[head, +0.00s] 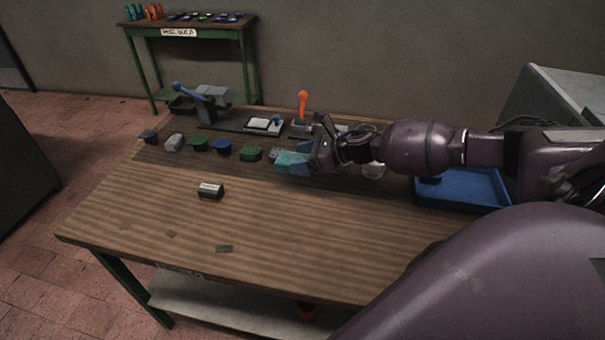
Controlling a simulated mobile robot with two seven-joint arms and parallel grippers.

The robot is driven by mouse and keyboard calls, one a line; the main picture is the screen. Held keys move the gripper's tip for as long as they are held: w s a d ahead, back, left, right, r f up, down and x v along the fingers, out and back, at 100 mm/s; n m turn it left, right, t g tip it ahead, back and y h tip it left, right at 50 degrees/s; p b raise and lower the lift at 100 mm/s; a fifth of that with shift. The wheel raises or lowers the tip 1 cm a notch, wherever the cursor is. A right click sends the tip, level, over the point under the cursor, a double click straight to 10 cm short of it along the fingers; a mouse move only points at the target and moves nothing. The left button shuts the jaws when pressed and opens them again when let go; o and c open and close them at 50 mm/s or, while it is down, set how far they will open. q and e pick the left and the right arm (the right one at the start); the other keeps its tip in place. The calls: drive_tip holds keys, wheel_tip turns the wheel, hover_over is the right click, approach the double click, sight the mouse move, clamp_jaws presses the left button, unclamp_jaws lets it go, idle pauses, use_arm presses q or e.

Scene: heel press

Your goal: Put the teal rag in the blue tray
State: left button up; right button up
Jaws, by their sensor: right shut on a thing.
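The teal rag (291,162) is a small, light teal piece toward the back middle of the wooden workbench. My right gripper (312,158), reaching in from the right, is shut on the rag and hides its right end. I cannot tell whether the rag still touches the bench. The blue tray (487,206) lies at the right of the bench, partly hidden behind my right arm; the part of its inside that shows looks mostly bare. My left gripper is not in view.
A row of small blocks, including a dark blue one (222,147) and a green one (251,153), runs left of the rag. A press with a blue lever (195,92) and an orange-handled tool (302,105) stand behind. A labelled block (210,190) lies in front. The front bench is mostly clear.

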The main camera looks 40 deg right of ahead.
sight(302, 158)
wheel_tip(302, 158, up, 11)
drive_tip(key=shift+p, duration=0.4)
drive_tip(key=shift+f, duration=0.1)
drive_tip(key=s+a+f+m+t+h, duration=0.1)
drive_tip(key=s+a+m+h, duration=0.3)
drive_tip(key=a, duration=0.5)
drive_tip(key=s+a+f+m+t+h, duration=0.2)
drive_tip(key=s+a+m+h, duration=0.2)
drive_tip(key=a, duration=0.6)
drive_tip(key=shift+s+a+h, duration=0.2)
drive_tip(key=shift+s+h, duration=0.1)
drive_tip(key=shift+s, duration=0.95)
